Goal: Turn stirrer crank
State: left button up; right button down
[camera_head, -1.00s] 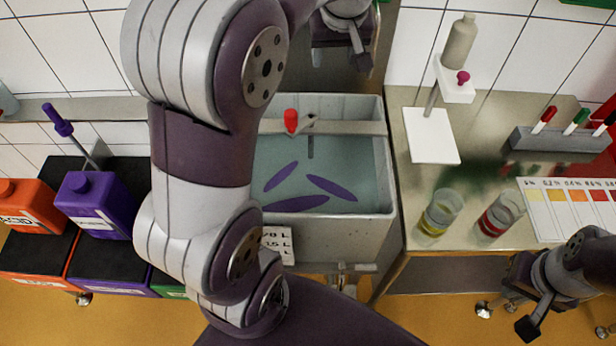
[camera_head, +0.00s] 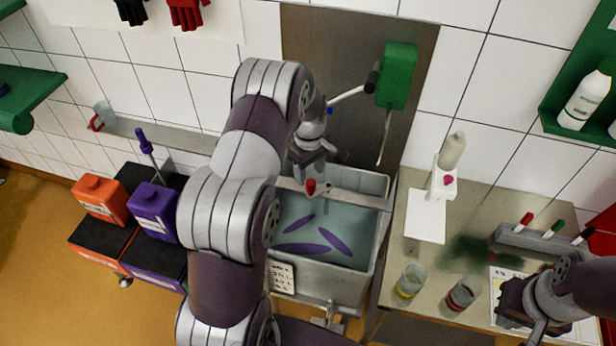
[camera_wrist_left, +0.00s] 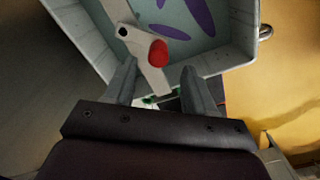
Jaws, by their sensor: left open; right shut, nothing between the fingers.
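The stirrer crank's red knob (camera_head: 311,186) stands at the bar (camera_head: 352,198) across the back of the grey tank (camera_head: 380,187). In the left wrist view the red knob (camera_wrist_left: 158,52) sits on the pale bar, beside a dark pivot (camera_wrist_left: 122,31). My left gripper (camera_head: 304,172) points down just above the knob in the head view. In the left wrist view its open fingers (camera_wrist_left: 160,76) have the knob ahead of the gap between them, apparently not touching it. My right gripper (camera_head: 522,318) is shut and empty at the lower right.
Purple paddle shapes (camera_head: 303,248) lie in the tank's liquid. Orange (camera_head: 101,200) and purple (camera_head: 154,211) canisters stand left. The steel table (camera_head: 405,262) at right holds a white stand (camera_head: 426,216), two small beakers (camera_head: 410,281) and a pen rack (camera_head: 520,242). A green box (camera_head: 397,75) hangs behind.

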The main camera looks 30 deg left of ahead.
aim_at(311, 182)
pick_arm(q)
jog(key=f, duration=0.3)
jog(key=f+p, duration=0.1)
jog(key=shift+w+d+f, duration=0.1)
jog(key=shift+d+f, duration=0.15)
jog(key=shift+d, duration=0.1)
jog(key=shift+a+f, duration=0.2)
jog(key=shift+f, duration=0.2)
jog(key=shift+d, duration=0.1)
grip_shut()
